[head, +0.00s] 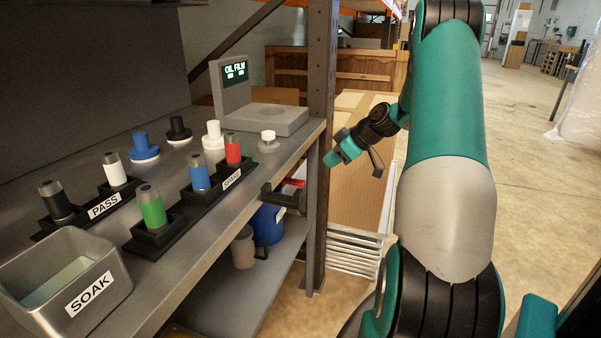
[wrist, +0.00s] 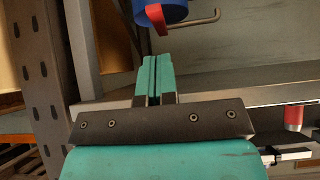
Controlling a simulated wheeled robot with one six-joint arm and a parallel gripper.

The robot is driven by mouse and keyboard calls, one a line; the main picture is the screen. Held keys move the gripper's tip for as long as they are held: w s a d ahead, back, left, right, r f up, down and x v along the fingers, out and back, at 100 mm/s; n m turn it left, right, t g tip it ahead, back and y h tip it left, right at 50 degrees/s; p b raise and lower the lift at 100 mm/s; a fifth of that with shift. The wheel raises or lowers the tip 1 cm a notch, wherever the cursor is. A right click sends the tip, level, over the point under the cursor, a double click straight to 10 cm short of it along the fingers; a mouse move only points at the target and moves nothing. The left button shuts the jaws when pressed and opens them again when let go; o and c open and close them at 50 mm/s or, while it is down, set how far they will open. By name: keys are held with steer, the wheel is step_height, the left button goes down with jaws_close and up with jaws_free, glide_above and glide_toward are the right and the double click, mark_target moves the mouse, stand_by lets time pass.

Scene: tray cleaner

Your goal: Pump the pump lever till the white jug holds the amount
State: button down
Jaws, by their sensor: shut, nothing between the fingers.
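A blue drum (head: 268,225) stands on the lower shelf, under the worktop. A red lever-like part (head: 294,182) shows above it, partly hidden by the worktop edge. The wrist view shows the blue drum (wrist: 160,10) at the top edge, with a red strip (wrist: 155,18) across it. A pale jug-like vessel (head: 243,248) with a dark handle stands left of the drum; its contents are hidden. My gripper (head: 334,158) is shut and empty, outside the shelf, right of the drum and higher. Its closed teal fingers show in the wrist view (wrist: 154,78), apart from the red strip.
A dark post (head: 320,130) rises beside my gripper. A dark bracket (head: 280,196) juts from the worktop edge. The worktop carries a SOAK bin (head: 120,275), racks of coloured bottles and an OIL FILM device (head: 265,119). Cardboard (head: 362,190) leans behind my gripper.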

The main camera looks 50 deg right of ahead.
mark_target(299, 183)
steer(key=shift+a+f, duration=0.1)
steer(key=b+x, duration=0.1)
steer(key=x, duration=0.9)
steer(key=shift+w, duration=0.1)
